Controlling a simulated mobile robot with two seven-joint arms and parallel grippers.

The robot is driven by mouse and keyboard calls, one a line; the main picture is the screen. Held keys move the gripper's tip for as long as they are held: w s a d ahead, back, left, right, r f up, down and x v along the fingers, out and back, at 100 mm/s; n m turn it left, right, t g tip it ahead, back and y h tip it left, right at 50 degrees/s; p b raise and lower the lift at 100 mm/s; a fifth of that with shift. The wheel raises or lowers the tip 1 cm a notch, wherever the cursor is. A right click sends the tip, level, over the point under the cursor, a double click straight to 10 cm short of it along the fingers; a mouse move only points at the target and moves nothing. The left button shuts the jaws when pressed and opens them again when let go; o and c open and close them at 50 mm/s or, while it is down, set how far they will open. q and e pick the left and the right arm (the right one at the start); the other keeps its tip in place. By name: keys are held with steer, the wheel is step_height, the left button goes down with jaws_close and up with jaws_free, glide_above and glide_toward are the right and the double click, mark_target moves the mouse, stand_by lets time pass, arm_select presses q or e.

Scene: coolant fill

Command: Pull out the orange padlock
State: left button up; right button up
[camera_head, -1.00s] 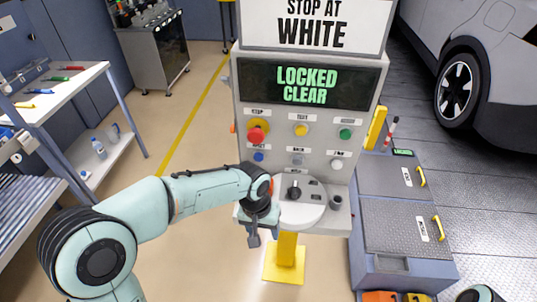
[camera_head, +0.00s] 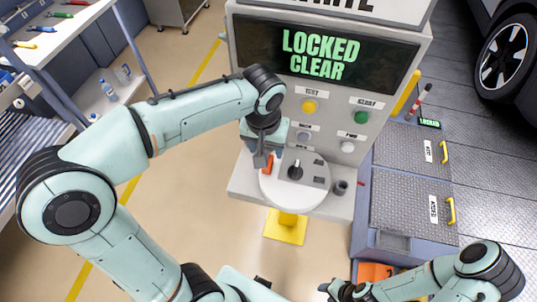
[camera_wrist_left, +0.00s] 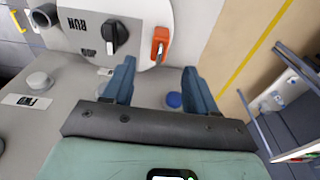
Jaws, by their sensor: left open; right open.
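The orange padlock (camera_wrist_left: 160,44) hangs by its shackle at the edge of the round white plate, beside the black rotary switch (camera_wrist_left: 115,36), in the left wrist view. In the head view, a strip of the padlock (camera_head: 268,165) shows next to my left gripper (camera_head: 262,158). That gripper is open; in the left wrist view its two blue fingers (camera_wrist_left: 159,68) point toward the padlock, with the padlock between their lines and seemingly just beyond the tips. My right gripper (camera_head: 338,289) is open at the bottom of the head view, away from the station.
The station's screen (camera_head: 324,51) reads LOCKED CLEAR, with several buttons below it. A cup-like holder (camera_head: 340,187) sits right of the round plate (camera_head: 283,196). A grey checker-plate cabinet (camera_head: 408,213) stands at right. A workbench with tools is at left.

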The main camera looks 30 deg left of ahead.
arm_select(q)
steer(key=f, duration=0.3)
steer(key=w+f, duration=0.1)
steer(key=f, duration=0.5)
steer(key=shift+w+a+f+b, duration=0.15)
steer(key=shift+w+f+b, duration=0.05)
steer(key=shift+b, duration=0.1)
steer(key=c, duration=1)
steer(key=o, duration=0.5)
steer(key=shift+c, duration=0.2)
steer(key=c, duration=0.3)
steer(key=shift+r, duration=0.1)
steer(key=shift+r, duration=0.35)
